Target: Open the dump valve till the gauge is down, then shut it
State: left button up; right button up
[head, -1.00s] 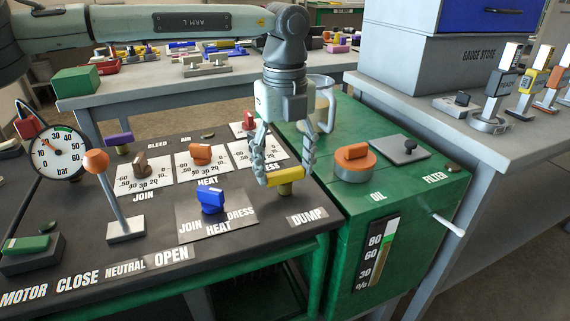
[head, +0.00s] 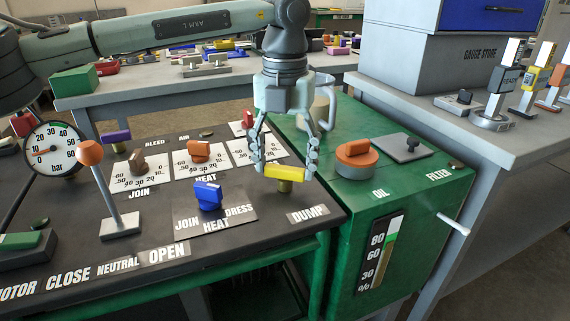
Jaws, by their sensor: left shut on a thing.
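The dump valve's yellow bar handle (head: 285,173) sits on a short brass stem near the DUMP label (head: 308,216). My left gripper (head: 286,167) reaches down from above, with one finger at each end of the handle, shut on it. The handle lies nearly crosswise in the head view, its right end slightly lower. The round bar gauge (head: 54,148) stands at the left of the panel. Its needle seems to point left, near the low numbers; the exact reading is too small to tell. My right gripper is not in view.
An orange-knobbed lever (head: 90,153) stands in front of the gauge. A blue selector (head: 208,196) and orange knob (head: 199,151) are left of the valve. The green oil tank (head: 349,205) with an orange cap (head: 355,152) is on the right, near a clear jug (head: 324,100).

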aim_at(285, 167)
pick_arm(q)
jog(key=m, duration=0.3)
jog(key=shift+m, duration=0.4)
jog(key=m, duration=0.3)
jog(key=shift+m+b, duration=0.4)
jog(key=shift+m, duration=0.8)
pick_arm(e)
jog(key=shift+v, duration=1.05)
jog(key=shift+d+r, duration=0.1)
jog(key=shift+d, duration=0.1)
pick_arm(q)
jog(key=o, duration=1.1)
jog(key=shift+o, duration=0.2)
jog(key=shift+r, duration=0.1)
notch_tip(285, 167, up, 12)
